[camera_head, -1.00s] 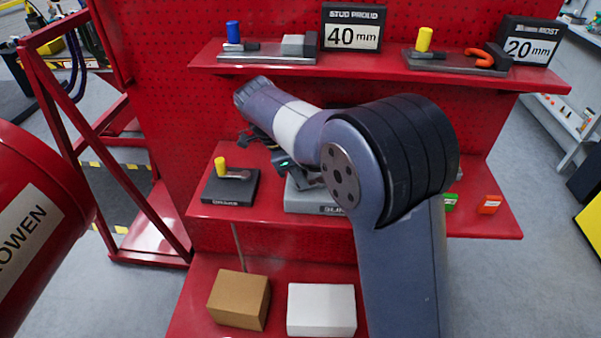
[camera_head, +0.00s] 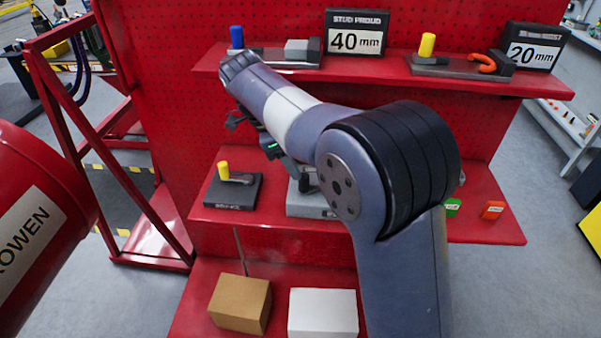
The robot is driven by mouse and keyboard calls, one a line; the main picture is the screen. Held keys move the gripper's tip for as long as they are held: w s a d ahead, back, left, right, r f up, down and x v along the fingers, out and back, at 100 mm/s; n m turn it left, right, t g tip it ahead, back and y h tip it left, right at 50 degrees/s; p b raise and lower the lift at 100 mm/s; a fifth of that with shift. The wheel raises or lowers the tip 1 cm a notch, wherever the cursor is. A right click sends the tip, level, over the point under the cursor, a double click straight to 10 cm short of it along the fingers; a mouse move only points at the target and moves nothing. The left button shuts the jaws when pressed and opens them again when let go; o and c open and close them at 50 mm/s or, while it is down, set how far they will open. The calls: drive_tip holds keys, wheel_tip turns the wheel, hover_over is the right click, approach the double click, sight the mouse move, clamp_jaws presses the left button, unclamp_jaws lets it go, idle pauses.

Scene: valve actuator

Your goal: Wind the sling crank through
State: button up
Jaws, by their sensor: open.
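A grey block with a dark upright part (camera_head: 306,203) sits mid-shelf behind my arm. Its label is mostly covered, so I cannot tell for sure that it is the sling crank. To its left, a dark plate carries a small crank with a yellow knob (camera_head: 224,170); its label is too blurred to read. My gripper (camera_head: 235,121) is above and behind this yellow-knobbed crank, apart from it, near the red pegboard. It is open, and no object shows in it, though my wrist hides part of it.
The upper shelf (camera_head: 390,75) holds a blue-knobbed device (camera_head: 236,38), a yellow-knobbed one (camera_head: 427,45) and two signs. Green (camera_head: 453,207) and orange (camera_head: 493,210) blocks lie at right. Brown (camera_head: 240,304) and white (camera_head: 323,313) boxes stand below. A red drum (camera_head: 40,215) is at left.

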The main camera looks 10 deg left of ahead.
sight(303, 179)
drive_tip(key=shift+v, duration=2.4)
drive_tip(key=x, duration=1.1)
drive_tip(key=shift+s, duration=0.1)
